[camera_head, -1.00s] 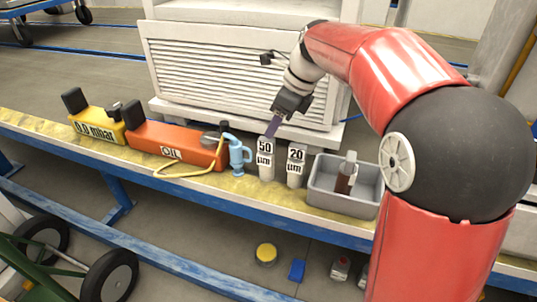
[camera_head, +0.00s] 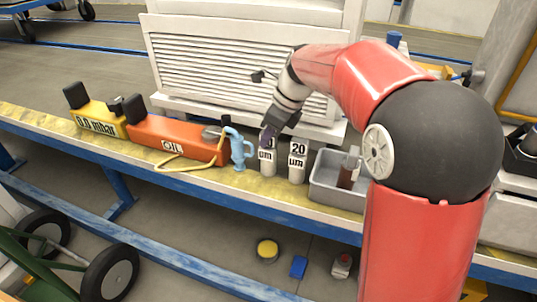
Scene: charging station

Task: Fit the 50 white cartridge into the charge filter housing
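The 50 white cartridge (camera_head: 267,163) stands upright on the yellow-topped bench. No part is clearly marked as the charge filter housing. A light-blue fitting with a handle (camera_head: 239,149) stands left of the 50 cartridge, at the right end of the orange OIL unit (camera_head: 175,139).
A grey bin (camera_head: 326,187) holding a brown-and-white item (camera_head: 350,168) is right of the cartridges. A yellow hose (camera_head: 182,169) lies along the bench front. A white louvred cabinet (camera_head: 222,68) stands behind.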

